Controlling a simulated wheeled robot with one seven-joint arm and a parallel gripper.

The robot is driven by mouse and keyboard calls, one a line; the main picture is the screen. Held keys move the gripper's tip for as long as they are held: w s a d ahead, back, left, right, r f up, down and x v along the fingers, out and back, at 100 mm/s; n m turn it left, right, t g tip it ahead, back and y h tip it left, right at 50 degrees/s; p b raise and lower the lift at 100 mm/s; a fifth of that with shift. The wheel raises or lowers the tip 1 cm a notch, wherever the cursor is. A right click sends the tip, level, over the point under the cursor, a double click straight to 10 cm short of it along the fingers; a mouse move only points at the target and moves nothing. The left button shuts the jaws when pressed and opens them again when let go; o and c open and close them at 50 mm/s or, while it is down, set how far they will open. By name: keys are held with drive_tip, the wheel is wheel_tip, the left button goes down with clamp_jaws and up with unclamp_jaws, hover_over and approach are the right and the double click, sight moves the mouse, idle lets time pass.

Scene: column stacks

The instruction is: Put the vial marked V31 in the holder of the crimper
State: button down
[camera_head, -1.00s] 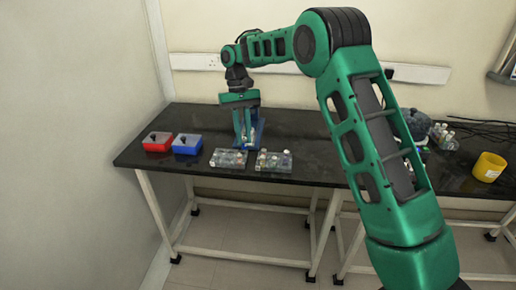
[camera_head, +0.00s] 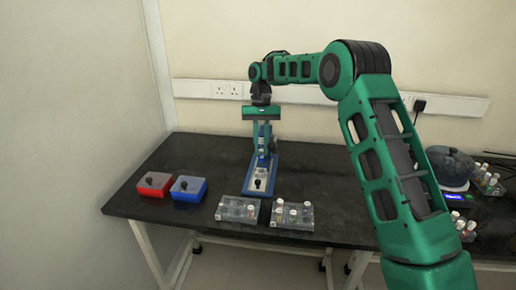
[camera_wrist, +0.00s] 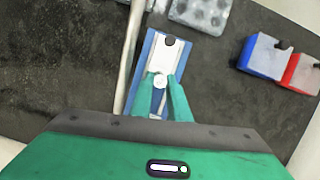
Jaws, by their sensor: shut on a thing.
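The crimper has a blue base (camera_head: 286,181) with a pale metal plate (camera_head: 262,172) and a dark knob at its front; its plate also shows in the wrist view (camera_wrist: 166,57). My gripper (camera_wrist: 160,82) is shut on a vial, seen from above as a pale round cap (camera_wrist: 160,80) between the green fingertips. The vial appears over the crimper's plate, behind the dark knob (camera_wrist: 170,41). I cannot read its mark or tell whether it touches the holder. In the head view my gripper (camera_head: 262,143) points down at the crimper and the vial cannot be made out.
A red box (camera_head: 154,185) and a blue box (camera_head: 188,188) stand to the left. A pale bar (camera_wrist: 130,52) runs beside the crimper in the wrist view.

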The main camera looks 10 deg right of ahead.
sight(262, 160)
drive_tip(key=shift+f, duration=1.9)
idle(0.4)
drive_tip(key=shift+f, duration=0.95)
idle(0.7)
drive_tip(key=c, duration=1.3)
unclamp_jaws()
drive_tip(key=shift+s+d, duration=0.1)
